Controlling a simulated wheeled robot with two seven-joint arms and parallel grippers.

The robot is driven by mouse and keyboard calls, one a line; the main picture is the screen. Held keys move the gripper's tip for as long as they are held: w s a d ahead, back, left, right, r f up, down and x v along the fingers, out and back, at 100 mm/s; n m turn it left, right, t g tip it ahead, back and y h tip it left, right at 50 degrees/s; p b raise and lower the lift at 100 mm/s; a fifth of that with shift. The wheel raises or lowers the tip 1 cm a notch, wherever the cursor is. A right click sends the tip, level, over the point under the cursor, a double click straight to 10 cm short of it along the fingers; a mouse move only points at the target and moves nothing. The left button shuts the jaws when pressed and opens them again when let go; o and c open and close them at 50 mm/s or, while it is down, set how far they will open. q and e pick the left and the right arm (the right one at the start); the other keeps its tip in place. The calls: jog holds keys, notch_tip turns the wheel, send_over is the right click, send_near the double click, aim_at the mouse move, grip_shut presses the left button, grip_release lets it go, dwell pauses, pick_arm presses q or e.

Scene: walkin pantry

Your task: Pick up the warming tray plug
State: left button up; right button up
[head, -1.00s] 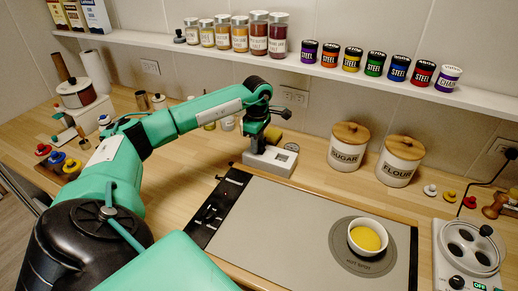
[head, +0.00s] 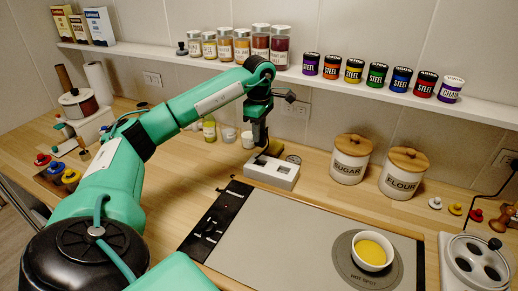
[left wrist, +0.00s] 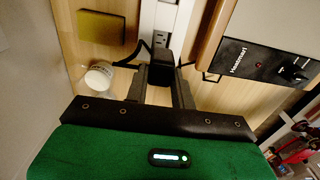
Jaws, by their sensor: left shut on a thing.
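My left gripper (head: 260,147) hangs pointing down at the back-left end of a white outlet block (head: 274,172) on the counter. In the left wrist view its two dark fingers (left wrist: 163,83) are shut on a black plug (left wrist: 162,62), with a black cord beside it. The white outlet block (left wrist: 161,16) lies past the plug there. I cannot tell whether the plug is clear of it. In the head view the plug is hidden at the fingers. The grey warming tray (head: 278,232) lies in front, with black controls at its left. My right gripper is not in view.
A bowl of yellow food (head: 372,250) sits on the tray. Sugar (head: 349,166) and flour (head: 402,180) canisters stand behind it. A shelf of jars (head: 300,73) runs above. A yellow block (left wrist: 101,27) and a white cup (left wrist: 98,76) are close to the gripper.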

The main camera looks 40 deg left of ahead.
pick_arm(q)
notch_tip(320, 180, up, 9)
jog(key=shift+f, duration=0.1)
notch_tip(320, 180, up, 7)
jog(key=p, duration=0.5)
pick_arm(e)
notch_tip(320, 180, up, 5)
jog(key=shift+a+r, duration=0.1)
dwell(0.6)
pick_arm(q)
jog(key=shift+d+p, duration=0.1)
jog(key=shift+p, duration=0.2)
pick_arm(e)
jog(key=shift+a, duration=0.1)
